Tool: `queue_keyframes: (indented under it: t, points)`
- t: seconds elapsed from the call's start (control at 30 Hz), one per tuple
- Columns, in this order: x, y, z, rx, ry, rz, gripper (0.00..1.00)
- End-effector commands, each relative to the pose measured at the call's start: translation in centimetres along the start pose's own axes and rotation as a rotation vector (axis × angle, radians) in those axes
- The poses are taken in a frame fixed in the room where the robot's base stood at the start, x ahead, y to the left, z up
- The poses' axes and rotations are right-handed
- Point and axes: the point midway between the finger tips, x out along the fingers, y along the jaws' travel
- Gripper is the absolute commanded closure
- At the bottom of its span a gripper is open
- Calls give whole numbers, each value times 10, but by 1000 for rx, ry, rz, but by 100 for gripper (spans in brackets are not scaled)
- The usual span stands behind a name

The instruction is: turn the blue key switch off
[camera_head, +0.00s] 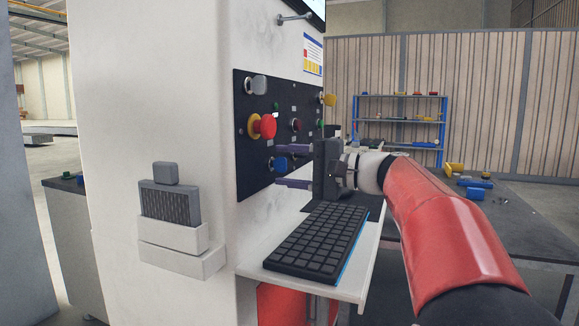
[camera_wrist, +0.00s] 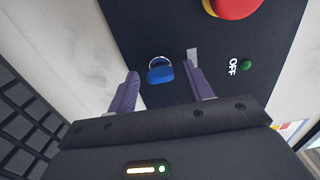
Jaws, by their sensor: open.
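The blue key switch (camera_head: 279,163) is low on the black control panel (camera_head: 255,182), below the red mushroom button (camera_head: 263,126). In the wrist view the blue key switch (camera_wrist: 160,71) lies ahead of my gripper, between the lines of its two purple fingers and nearer the left one. My gripper (camera_head: 284,166) is open and empty in front of the panel; in the wrist view its fingertips (camera_wrist: 160,72) are apart. Whether a finger touches the panel I cannot tell. A white "OFF" label (camera_wrist: 233,67) is right of the switch, beside a small green part (camera_wrist: 246,65).
A shelf with a black keyboard (camera_head: 318,241) is below my gripper. A grey switch (camera_head: 256,85) and a yellow part (camera_head: 329,100) are higher on the panel. A dark table (camera_head: 480,220) is behind at right.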

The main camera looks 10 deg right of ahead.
Motion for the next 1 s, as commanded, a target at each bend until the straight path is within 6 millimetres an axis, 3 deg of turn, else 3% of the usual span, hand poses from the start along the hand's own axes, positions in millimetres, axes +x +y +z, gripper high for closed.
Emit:
queue_keyframes:
  t: [0.17, 0.6, 1.0]
  points:
    - [-9, 0, -1, -1, 3, 0, 49]
    - [-73, 0, -1, 0, 2, 0, 49]
    - [-78, 0, 0, 0, 0, 0, 49]
